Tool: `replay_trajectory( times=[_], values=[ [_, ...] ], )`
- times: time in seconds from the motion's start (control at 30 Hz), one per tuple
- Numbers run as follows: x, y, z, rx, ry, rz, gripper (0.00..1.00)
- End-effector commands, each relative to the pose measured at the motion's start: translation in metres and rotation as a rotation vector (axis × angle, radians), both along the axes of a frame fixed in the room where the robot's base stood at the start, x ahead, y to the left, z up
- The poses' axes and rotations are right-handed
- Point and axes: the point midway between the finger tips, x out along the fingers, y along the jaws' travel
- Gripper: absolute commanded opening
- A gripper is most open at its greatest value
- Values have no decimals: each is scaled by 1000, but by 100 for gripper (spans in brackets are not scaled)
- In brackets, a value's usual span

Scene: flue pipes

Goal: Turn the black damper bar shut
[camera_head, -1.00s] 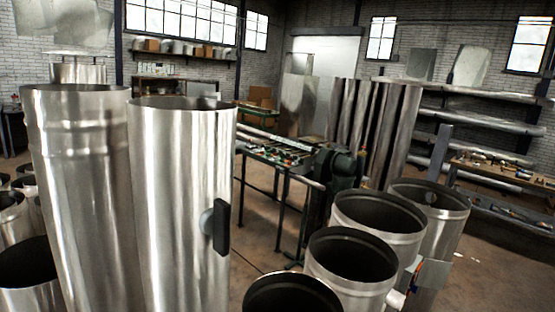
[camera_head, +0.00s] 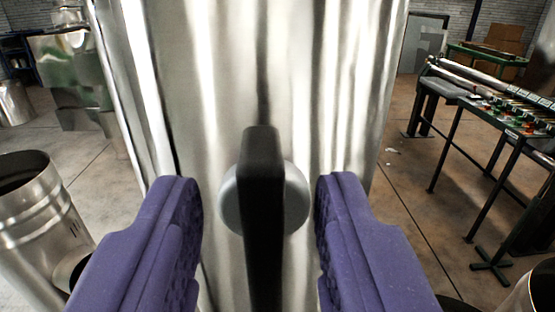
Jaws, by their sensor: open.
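The black damper bar (camera_head: 262,215) stands upright, its long side vertical, in the middle of the view. It sits on a round grey hub (camera_head: 232,200) on the front of a tall shiny steel pipe (camera_head: 300,80). My gripper (camera_head: 260,215) has two purple fingers, one to the left and one to the right of the bar. The fingers are open, with a gap between each of them and the bar. The lower end of the bar runs out of the bottom of the picture.
A shorter steel pipe (camera_head: 35,215) with an open top stands at the left. A dark metal workbench (camera_head: 480,115) with tools stands at the right. Bare concrete floor (camera_head: 405,230) lies between the tall pipe and the bench.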

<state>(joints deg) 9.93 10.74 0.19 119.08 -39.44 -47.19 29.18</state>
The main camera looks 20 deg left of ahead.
Motion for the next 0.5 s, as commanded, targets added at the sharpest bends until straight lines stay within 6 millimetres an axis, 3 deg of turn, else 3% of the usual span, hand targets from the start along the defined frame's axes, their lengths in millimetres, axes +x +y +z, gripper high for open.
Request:
replay_trajectory(
  times=[0.27, 0.47, 0.5],
  values=[
    [3, 1, 0, 0, 0, -2, 40],
    [3, 1, 0, 0, 0, -2, 0],
    [3, 1, 0, 0, 0, -2, 0]
  ],
)
